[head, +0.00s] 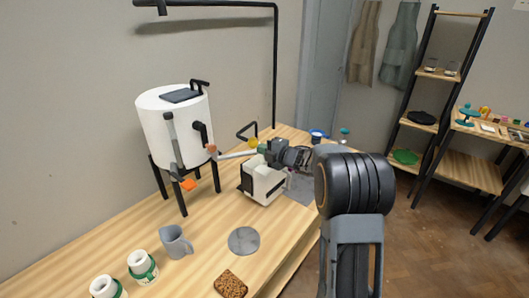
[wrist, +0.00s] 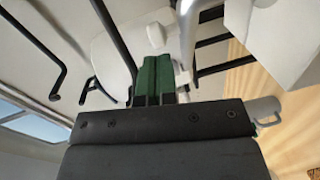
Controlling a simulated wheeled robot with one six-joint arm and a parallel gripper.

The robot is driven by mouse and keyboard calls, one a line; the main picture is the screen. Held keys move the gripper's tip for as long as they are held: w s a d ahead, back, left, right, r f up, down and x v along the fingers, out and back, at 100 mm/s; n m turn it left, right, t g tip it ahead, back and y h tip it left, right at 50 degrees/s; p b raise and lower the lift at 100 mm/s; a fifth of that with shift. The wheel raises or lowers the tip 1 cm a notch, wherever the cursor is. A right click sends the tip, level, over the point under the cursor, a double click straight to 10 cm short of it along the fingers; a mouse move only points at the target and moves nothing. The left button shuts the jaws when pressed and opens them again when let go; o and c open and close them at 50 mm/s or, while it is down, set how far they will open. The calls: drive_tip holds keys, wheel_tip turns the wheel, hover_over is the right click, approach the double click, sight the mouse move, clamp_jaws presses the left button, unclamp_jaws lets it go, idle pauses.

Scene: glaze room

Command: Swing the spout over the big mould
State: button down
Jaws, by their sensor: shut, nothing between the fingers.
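A white tank (head: 174,128) on black legs stands at the back left of the bench. A light grey spout (head: 234,155) points right from the tank towards the big mould (head: 262,187), a white block with dark straps. My gripper (head: 264,149) is above the mould, by the spout's far end, and hides that end. I cannot tell whether the spout's tip is over the mould. In the wrist view my gripper's green fingers (wrist: 154,76) are shut and empty. A grey pipe, likely the spout (wrist: 187,40), runs close beside them; contact is unclear.
A grey jug (head: 175,242), a grey disc (head: 243,240), a brown sponge-like block (head: 231,285) and two small white moulds with green bands (head: 143,265) are on the bench's front. A black pipe frame (head: 275,70) rises behind.

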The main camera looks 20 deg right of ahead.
drive_tip(key=b+v, duration=0.2)
drive_tip(key=v, duration=1)
drive_tip(key=d+f+m+h, duration=0.5)
drive_tip(key=d+m+h, duration=0.45)
drive_tip(key=m, duration=0.25)
drive_tip(key=s+f+m+g+h, duration=0.3)
drive_tip(key=s+m+g+h, duration=0.1)
drive_tip(key=s+m+g, duration=0.15)
drive_tip(key=s+a+m+g+y, duration=0.4)
drive_tip(key=s+a+m+g, duration=0.1)
drive_tip(key=s+a, duration=1.4)
drive_tip(key=shift+a+y, duration=0.35)
drive_tip(key=shift+a, duration=0.3)
